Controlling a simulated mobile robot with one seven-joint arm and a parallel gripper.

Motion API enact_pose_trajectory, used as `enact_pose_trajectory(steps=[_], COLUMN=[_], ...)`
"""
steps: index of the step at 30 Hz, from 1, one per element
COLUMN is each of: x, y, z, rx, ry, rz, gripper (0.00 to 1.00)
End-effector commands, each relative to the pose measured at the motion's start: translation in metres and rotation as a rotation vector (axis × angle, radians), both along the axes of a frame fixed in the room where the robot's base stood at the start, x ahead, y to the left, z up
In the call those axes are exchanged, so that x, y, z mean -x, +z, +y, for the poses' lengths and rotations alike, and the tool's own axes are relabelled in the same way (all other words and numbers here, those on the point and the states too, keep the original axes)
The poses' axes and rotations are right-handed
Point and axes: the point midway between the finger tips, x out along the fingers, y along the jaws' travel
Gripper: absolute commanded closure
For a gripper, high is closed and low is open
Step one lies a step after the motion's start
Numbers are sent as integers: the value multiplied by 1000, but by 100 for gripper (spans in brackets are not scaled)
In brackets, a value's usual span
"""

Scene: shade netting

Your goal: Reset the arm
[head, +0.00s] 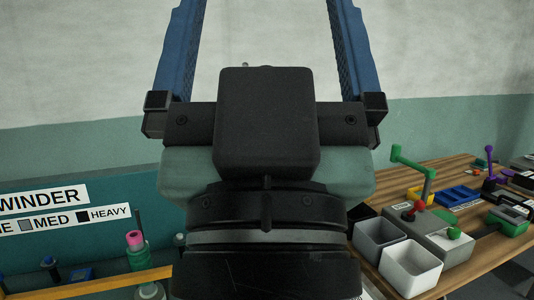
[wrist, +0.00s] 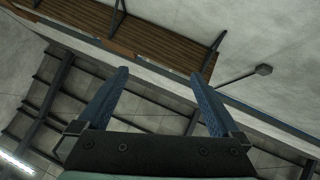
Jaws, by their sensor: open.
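My gripper (head: 265,30) fills the middle of the head view, raised and close to the camera. Its two blue fingers point up and stand wide apart, with nothing between them. The fingertips run out of the top of the head view. In the wrist view the gripper (wrist: 160,85) is open and empty too, with the ceiling behind it. The gripper body hides the middle of the scene in the head view.
A wooden table (head: 444,178) at the right bears a grey bin (head: 378,258), a white bin (head: 410,282), a green-handled device (head: 411,168) and other tools. At the lower left is a teal winder board (head: 120,190) with a pink-topped spool (head: 135,241). The wall behind looks bare.

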Motion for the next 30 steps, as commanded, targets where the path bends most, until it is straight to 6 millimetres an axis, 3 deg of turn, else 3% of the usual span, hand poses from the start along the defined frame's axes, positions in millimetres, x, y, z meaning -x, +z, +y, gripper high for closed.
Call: enact_pose_trajectory(steps=[1, 3, 9, 12, 16, 22, 30], x=[0, 0, 0, 0, 0, 0, 0], y=[33, 54, 110, 129, 141, 142, 141], z=[0, 0, 0, 0, 0, 0, 0], rx=[0, 0, 1, 0, 0, 0, 0], ry=[0, 0, 1, 1, 1, 1, 1], rz=[0, 1, 1, 1, 1, 1, 1], gripper=[0, 0, 0, 0, 0, 0, 49])
